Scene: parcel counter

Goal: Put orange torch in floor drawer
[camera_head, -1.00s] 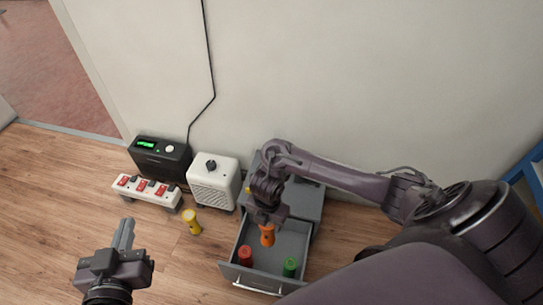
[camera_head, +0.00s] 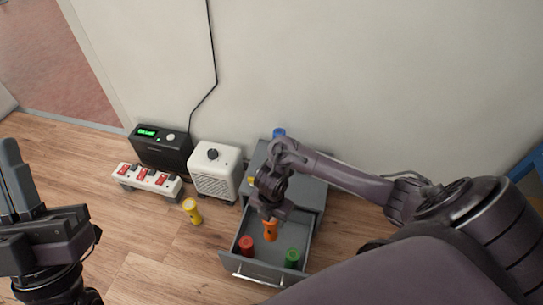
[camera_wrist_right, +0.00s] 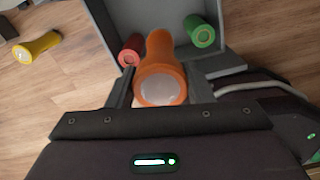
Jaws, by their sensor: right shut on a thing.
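The orange torch (camera_head: 270,230) is upright in my right gripper (camera_head: 269,217), which is shut on it over the open floor drawer (camera_head: 262,270). In the right wrist view the torch (camera_wrist_right: 160,75) sits between the two fingers. I cannot tell whether its lower end touches the drawer floor. A red torch (camera_head: 246,245) and a green torch (camera_head: 292,257) stand in the drawer on either side of it. My left gripper (camera_head: 12,185) is at the left edge, away from the drawer; its fingers look close together, and their gap is unclear.
A yellow torch (camera_head: 192,211) stands on the wood floor left of the drawer. A white heater-like box (camera_head: 216,172), a black box with a green display (camera_head: 160,147) and a power strip (camera_head: 148,180) line the wall.

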